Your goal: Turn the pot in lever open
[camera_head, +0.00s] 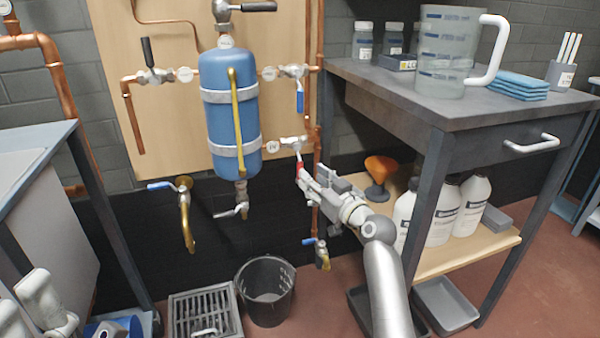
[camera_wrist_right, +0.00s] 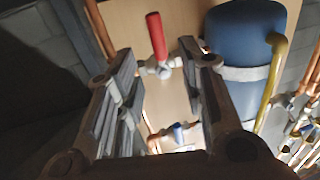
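The red lever (camera_head: 300,169) hangs down from a valve (camera_head: 293,143) with a round tag (camera_head: 272,145), beside the lower right of the blue tank (camera_head: 222,135). The tag's text is too small to read surely. My right gripper (camera_head: 308,182) is at the lever. In the right wrist view its two fingers (camera_wrist_right: 158,62) stand apart, with the red lever (camera_wrist_right: 156,36) and valve showing in the gap beyond them. Contact with the lever cannot be told. Pale parts of my left arm (camera_head: 42,297) show at the lower left; its finger state is unclear.
A blue-handled valve (camera_head: 299,95) is above the lever, and another blue-handled tap (camera_head: 321,254) is below. The dark workbench (camera_head: 385,95) stands close to my right arm. A black bucket (camera_head: 267,290) and a floor grate (camera_head: 204,315) lie below the tank.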

